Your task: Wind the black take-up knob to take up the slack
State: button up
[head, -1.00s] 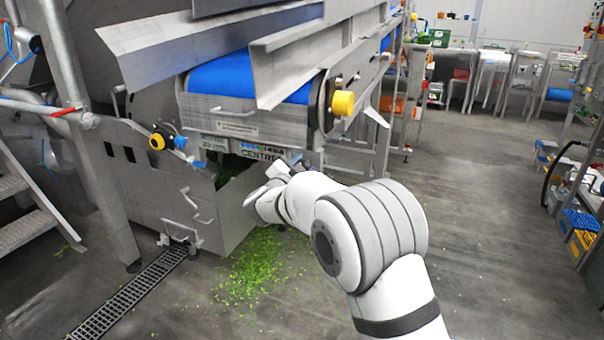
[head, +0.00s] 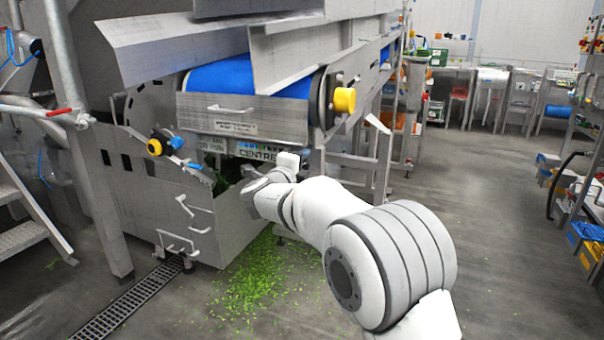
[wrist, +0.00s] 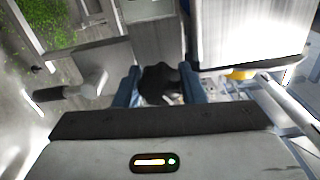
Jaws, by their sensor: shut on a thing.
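The black take-up knob (wrist: 161,82) shows in the wrist view as a dark lobed shape between the two blue-grey fingers of my gripper (wrist: 160,88). My gripper is shut on it, with a finger at each side. In the head view my white arm reaches to the machine's lower front, just below the blue belt (head: 225,76). The knob and the fingertips are hidden there behind my wrist.
A yellow knob (head: 344,100) sits at the belt's right end, and a yellow-and-black one (head: 154,147) at its left. Green leaf scraps (head: 262,278) lie on the floor by the steel bin. A drain grate (head: 130,305) runs at lower left.

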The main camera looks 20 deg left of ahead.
jog(key=m+b, duration=0.2)
jog(key=shift+f+m, duration=0.25)
jog(key=shift+m, duration=0.15)
jog(key=shift+r+m+b, duration=0.1)
jog(key=shift+m+b, duration=1.3)
jog(key=shift+m, duration=0.5)
jog(key=o, duration=1)
jog(key=shift+r, duration=0.15)
jog(key=s, duration=0.2)
jog(key=s+p, duration=0.1)
jog(key=s, duration=0.2)
jog(key=s+p, duration=0.1)
jog(key=s, duration=0.2)
jog(key=shift+a, duration=0.25)
jog(key=shift+w, duration=0.1)
